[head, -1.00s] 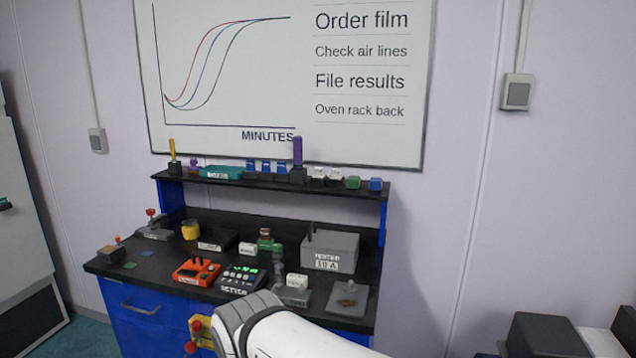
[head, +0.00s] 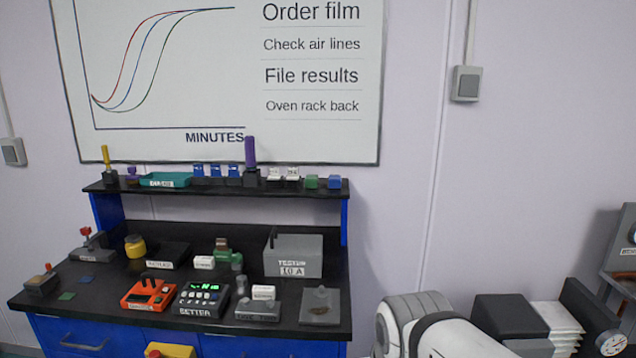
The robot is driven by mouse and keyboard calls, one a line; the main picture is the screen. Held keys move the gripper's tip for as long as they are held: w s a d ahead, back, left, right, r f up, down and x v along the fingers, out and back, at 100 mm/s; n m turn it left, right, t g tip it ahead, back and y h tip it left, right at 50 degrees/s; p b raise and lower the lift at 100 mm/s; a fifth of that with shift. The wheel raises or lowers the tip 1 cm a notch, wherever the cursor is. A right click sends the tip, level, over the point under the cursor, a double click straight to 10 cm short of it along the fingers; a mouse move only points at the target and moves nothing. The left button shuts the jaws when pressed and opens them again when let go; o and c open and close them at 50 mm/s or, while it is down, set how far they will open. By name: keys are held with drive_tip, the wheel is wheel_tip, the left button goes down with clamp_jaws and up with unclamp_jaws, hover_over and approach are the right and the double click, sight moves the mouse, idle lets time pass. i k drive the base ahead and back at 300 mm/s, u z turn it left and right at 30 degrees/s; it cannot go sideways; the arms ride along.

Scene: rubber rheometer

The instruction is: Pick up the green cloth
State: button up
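No thing in view is plainly a green cloth. A green block (head: 311,182) stands on the shelf. My white arm shows at the lower right, beside the bench, but my gripper is out of the picture.
An orange device (head: 148,294), a dark keypad unit (head: 202,300) and a grey box (head: 293,255) crowd the bench. A raised shelf (head: 215,189) runs along its back. At right stand a black block (head: 508,318) and a white stack (head: 557,325).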

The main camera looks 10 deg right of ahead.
sight(311, 181)
drive_tip(key=u, duration=0.05)
drive_tip(key=i, duration=1)
drive_tip(key=z, duration=0.05)
